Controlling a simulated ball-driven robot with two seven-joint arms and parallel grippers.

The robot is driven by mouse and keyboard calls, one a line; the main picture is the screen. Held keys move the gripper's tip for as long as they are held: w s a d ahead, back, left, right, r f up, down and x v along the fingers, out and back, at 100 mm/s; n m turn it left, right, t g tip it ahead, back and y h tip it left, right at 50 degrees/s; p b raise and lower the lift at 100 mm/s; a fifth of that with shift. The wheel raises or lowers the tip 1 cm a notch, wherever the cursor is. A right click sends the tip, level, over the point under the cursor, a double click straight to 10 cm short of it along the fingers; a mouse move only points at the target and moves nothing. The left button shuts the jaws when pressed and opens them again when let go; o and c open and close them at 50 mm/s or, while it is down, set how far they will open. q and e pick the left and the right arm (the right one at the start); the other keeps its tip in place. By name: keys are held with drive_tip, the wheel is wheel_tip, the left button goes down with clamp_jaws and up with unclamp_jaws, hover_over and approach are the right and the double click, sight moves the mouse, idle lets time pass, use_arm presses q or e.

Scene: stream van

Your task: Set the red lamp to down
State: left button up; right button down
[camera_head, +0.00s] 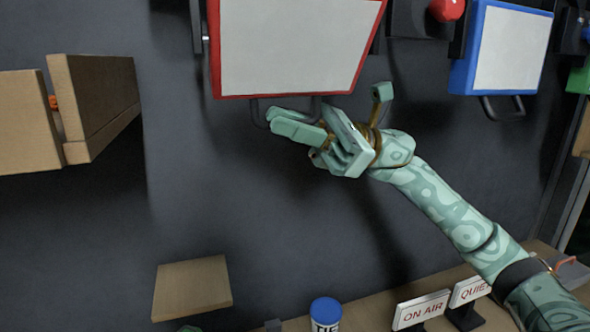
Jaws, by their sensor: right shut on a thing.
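The red lamp (290,48) is a white panel in a red frame, at the top middle of the view against the dark wall. A dark loop handle (262,118) hangs from its lower edge. My right gripper (296,122) is at this handle, just below the frame, and is shut on it. Its fingers hide part of the handle. The lamp's top edge is cut off by the view. My left gripper is not in view.
A blue-framed lamp (512,48) with its own handle hangs at the right, with a red knob (446,9) beside it. Wooden boxes (95,95) jut out at the left. Below are a blue-lidded can (326,312) and an ON AIR sign (420,309).

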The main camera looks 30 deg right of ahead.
drive_tip(key=shift+w+d+n+g+b, duration=0.15)
drive_tip(key=shift+w+n+g+b, duration=0.25)
drive_tip(key=shift+w+n+b, duration=0.3)
drive_tip(key=shift+w+d+r+b, duration=0.1)
drive_tip(key=shift+w+r+b, duration=0.25)
drive_tip(key=shift+w+r, duration=0.05)
drive_tip(key=c, duration=1.5)
unclamp_jaws()
drive_tip(key=b+v, duration=0.5)
drive_tip(key=v, duration=1.1)
drive_tip(key=shift+d, duration=0.25)
